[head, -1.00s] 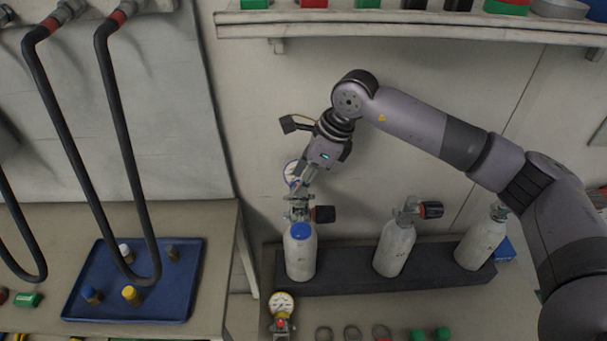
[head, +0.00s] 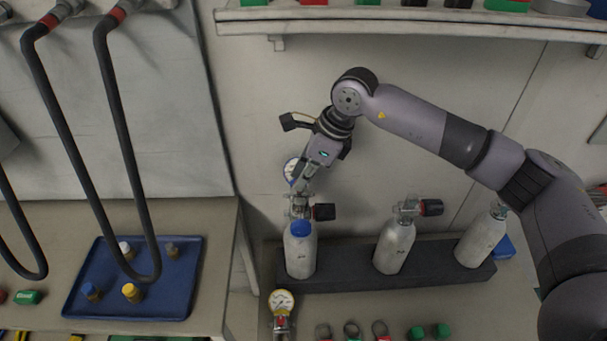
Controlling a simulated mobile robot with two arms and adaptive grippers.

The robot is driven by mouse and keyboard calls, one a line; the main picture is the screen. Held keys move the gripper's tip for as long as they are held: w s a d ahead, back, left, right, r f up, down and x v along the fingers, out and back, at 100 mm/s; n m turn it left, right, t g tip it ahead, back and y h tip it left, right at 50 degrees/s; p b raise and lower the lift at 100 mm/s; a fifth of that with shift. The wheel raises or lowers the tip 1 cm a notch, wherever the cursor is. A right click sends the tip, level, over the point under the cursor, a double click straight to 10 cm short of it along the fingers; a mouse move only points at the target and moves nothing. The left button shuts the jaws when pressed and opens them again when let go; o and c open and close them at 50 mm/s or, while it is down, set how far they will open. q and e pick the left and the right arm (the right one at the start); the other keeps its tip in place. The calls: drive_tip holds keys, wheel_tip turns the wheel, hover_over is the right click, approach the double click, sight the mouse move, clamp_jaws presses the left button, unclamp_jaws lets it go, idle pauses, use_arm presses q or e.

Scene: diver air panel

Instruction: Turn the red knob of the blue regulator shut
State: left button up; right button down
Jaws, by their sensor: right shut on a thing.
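The blue regulator is on the valve of the leftmost grey cylinder (head: 300,258). Its blue-rimmed gauge (head: 290,171) shows left of my gripper, and a blue cap-like part (head: 300,228) shows at the cylinder's top. My right gripper (head: 300,195) reaches down from above, with its fingers shut at the regulator. The red knob is hidden by the fingers, so its angle cannot be seen; the grip's place fits the knob. My left gripper is not in view.
Two more cylinders (head: 395,248) (head: 480,240) stand to the right in a dark rack (head: 350,284). A yellow regulator (head: 282,303) stands in front. A blue tray (head: 185,290) with several caps lies left, under hanging black hoses (head: 128,160). A shelf (head: 420,22) runs above.

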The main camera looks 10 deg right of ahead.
drive_tip(key=shift+f+m+b, duration=0.15)
drive_tip(key=shift+m+b, duration=0.25)
drive_tip(key=shift+b, duration=0.35)
drive_tip(key=shift+s+m+t+b, duration=0.1)
drive_tip(key=shift+m+t+b, duration=0.4)
drive_tip(key=shift+m+b, duration=0.65)
drive_tip(key=m+h+b, duration=0.1)
drive_tip(key=m+b, duration=0.1)
drive_tip(key=b, duration=0.1)
drive_tip(key=shift+a+t, duration=0.15)
drive_tip(key=shift+t, duration=0.25)
drive_tip(key=shift+s+m+b, duration=0.1)
drive_tip(key=shift+m+b, duration=0.4)
drive_tip(key=shift+m, duration=0.25)
drive_tip(key=shift+h, duration=0.3)
drive_tip(key=shift+r, duration=0.2)
drive_tip(key=c, duration=1.5)
unclamp_jaws()
